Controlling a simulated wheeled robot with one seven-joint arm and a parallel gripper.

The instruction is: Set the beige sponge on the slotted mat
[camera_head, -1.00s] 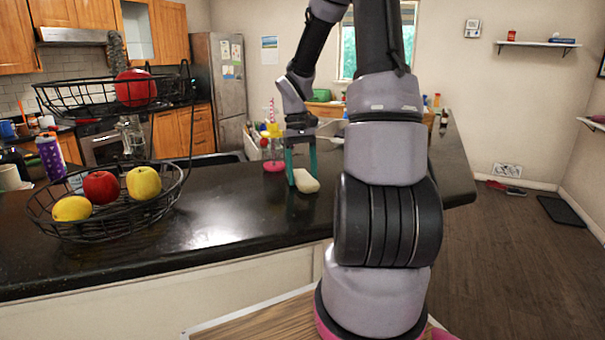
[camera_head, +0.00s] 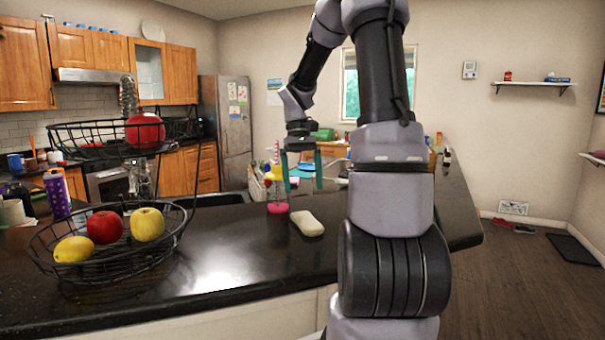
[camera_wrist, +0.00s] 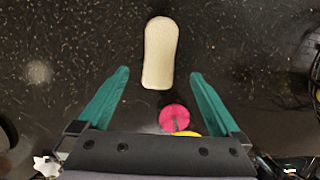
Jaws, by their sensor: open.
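The beige sponge (camera_head: 307,223) lies on the black countertop, right of a bottle with a pink base. In the wrist view the sponge (camera_wrist: 160,52) lies lengthwise ahead of my gripper, its near end between the lines of the two fingers. My gripper (camera_head: 302,175) is open and empty, with teal fingers pointing down. It hangs above and beyond the sponge, clear of it. I cannot make out the slotted mat in either view.
The pink-based bottle (camera_head: 277,192) stands close to the sponge; its pink part (camera_wrist: 174,118) shows below my fingers. A two-tier wire basket (camera_head: 105,245) with fruit stands at the left. The front counter is clear between basket and sponge.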

